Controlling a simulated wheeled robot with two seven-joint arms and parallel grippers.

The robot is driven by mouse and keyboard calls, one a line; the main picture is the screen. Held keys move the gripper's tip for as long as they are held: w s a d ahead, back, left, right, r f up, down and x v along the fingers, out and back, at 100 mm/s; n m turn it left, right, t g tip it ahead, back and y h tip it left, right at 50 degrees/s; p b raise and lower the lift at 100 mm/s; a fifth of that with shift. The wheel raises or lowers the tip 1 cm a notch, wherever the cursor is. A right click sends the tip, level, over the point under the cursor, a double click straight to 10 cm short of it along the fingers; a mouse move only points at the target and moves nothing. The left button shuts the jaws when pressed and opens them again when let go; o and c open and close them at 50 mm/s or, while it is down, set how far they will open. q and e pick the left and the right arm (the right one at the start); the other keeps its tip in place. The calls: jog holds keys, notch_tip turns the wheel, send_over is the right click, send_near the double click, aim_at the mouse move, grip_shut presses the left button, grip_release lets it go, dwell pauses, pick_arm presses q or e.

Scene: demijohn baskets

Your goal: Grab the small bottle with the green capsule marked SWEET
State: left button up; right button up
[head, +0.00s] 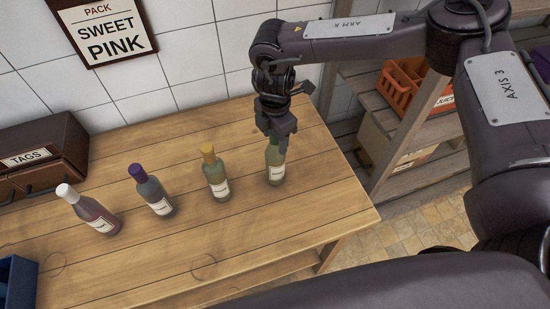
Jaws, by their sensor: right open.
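A small pale green bottle (275,164) stands upright at the right end of the row on the wooden table. Its neck and capsule are mostly hidden by my right gripper (276,132), so I cannot make out the capsule colour clearly. My right gripper points down, open, right over the top of this bottle; I cannot tell whether the fingers are around the neck. Its label is too small to read. To its left stand a green bottle with a yellow capsule (215,175), a dark bottle with a purple capsule (151,191) and a pink bottle with a white capsule (88,210).
A sign reading "PACK SWEET PINK" (99,28) hangs on the tiled wall. A brown box marked TAGS (50,150) and a blue crate (18,280) are at the left. Shelves with an orange crate (402,92) stand right. The table front is clear.

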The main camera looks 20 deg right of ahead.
grip_shut()
jog(key=shift+w+r, duration=0.1)
dwell(1.2)
